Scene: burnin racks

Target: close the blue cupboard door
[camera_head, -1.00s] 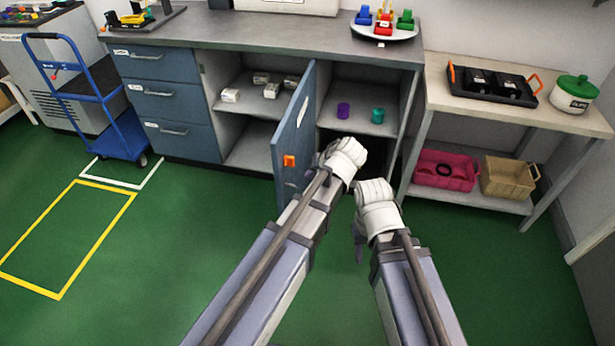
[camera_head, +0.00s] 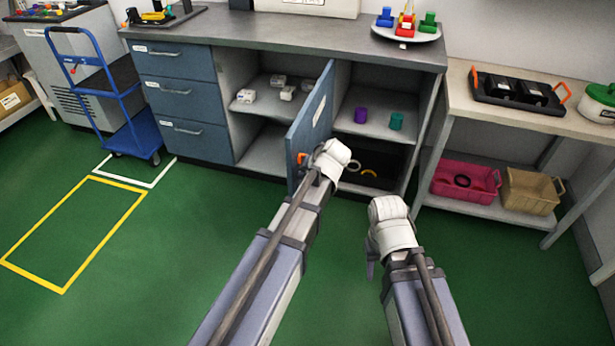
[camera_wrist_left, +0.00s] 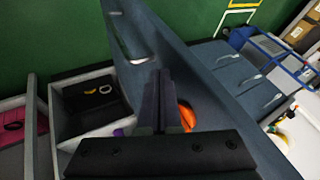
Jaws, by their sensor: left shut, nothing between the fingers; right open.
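The blue cupboard door (camera_head: 312,108) stands open, jutting out from the divider between the two shelf compartments.
The right compartment holds a purple cup (camera_head: 361,115), a teal cup (camera_head: 396,121) and a dark bin (camera_head: 385,158) below. White boxes (camera_head: 287,93) stand in the left compartment. A side table (camera_head: 540,122) with pink crate (camera_head: 466,181) stands right. The green floor in front is clear.

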